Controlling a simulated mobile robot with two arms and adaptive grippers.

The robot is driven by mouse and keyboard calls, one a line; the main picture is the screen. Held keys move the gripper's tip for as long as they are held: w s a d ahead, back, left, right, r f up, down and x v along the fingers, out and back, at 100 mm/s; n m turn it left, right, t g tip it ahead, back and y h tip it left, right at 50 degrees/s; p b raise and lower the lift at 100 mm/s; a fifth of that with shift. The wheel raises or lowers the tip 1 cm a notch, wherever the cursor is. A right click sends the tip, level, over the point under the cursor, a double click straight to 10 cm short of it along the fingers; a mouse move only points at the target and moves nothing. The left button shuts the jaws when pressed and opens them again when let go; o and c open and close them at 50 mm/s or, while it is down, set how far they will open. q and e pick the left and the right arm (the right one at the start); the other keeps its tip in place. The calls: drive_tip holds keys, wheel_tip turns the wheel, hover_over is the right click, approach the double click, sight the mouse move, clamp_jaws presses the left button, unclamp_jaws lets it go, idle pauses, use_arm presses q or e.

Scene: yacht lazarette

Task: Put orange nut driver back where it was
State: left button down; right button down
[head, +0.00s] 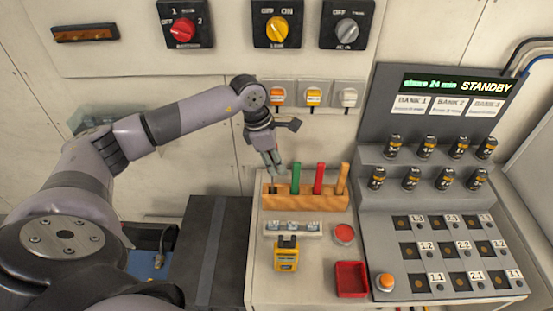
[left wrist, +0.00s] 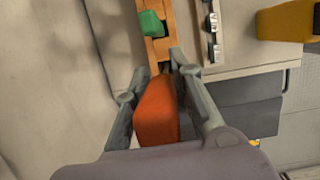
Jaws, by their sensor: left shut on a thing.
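My left gripper (head: 271,163) is above the left end of the wooden tool rack (head: 305,200), pointing down. It is shut on the orange nut driver (left wrist: 157,108), whose orange-red handle shows between the fingers (left wrist: 160,72) in the left wrist view. In the head view the gripper mostly hides the handle; a thin dark shaft shows below it at the rack's left end. Whether the tip is inside a hole I cannot tell. Green (head: 295,178), red (head: 318,178) and amber (head: 342,178) handles stand upright to its right. My right gripper is not in view.
In front of the rack are a strip with small clear-topped parts (head: 293,228), a yellow meter (head: 286,254), a red button (head: 344,233) and a red tray (head: 352,279). A battery console (head: 430,200) stands right. Switches and sockets line the wall behind.

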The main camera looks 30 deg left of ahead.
use_arm(q)
drive_tip(key=shift+f, duration=0.25)
drive_tip(key=shift+f+b, duration=0.15)
drive_tip(key=shift+b, duration=0.15)
drive_tip(key=c, duration=1.4)
unclamp_jaws()
